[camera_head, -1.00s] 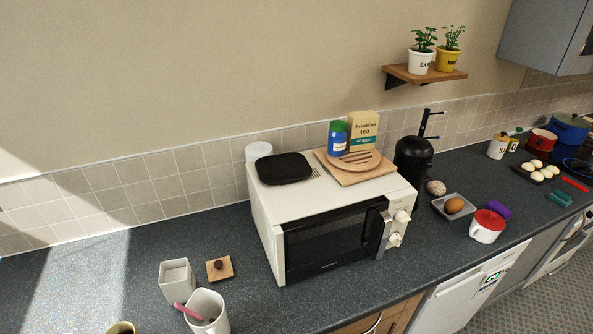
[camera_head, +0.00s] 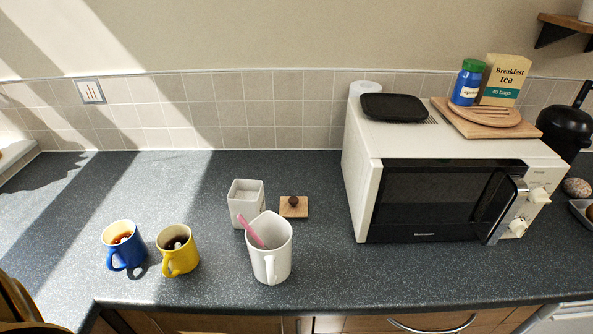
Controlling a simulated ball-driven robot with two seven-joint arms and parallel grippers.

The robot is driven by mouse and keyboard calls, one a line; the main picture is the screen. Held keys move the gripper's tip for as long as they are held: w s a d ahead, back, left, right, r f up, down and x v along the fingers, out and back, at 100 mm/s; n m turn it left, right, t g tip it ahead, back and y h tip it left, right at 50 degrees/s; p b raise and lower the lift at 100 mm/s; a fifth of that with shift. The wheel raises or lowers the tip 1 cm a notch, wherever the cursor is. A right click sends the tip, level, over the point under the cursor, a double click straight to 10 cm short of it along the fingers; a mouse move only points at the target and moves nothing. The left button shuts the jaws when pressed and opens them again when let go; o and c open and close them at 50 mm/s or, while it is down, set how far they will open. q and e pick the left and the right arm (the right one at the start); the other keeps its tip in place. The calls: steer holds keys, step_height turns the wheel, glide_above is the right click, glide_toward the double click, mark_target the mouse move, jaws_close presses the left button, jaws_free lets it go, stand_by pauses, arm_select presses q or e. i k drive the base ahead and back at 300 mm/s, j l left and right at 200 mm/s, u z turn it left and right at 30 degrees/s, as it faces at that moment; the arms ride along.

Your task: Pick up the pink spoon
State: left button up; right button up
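The pink spoon (camera_head: 250,231) leans inside a large white mug (camera_head: 270,262) on the dark counter, near its front edge. Its handle sticks up over the rim toward the upper left; its lower end is hidden in the mug. The mug's handle faces the front. Neither of my grippers shows in the head view.
A square white canister (camera_head: 246,201) stands just behind the mug, with a wooden lid (camera_head: 294,206) beside it. A blue mug (camera_head: 124,246) and a yellow mug (camera_head: 178,250), both holding dark liquid, stand to the left. A microwave (camera_head: 440,195) fills the right. The back-left counter is clear.

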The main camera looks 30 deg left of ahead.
mark_target(240, 217)
steer(key=j+u, duration=0.15)
steer(key=u, duration=0.3)
steer(key=j+u, duration=0.1)
steer(key=u, duration=0.4)
steer(key=k+j, duration=0.05)
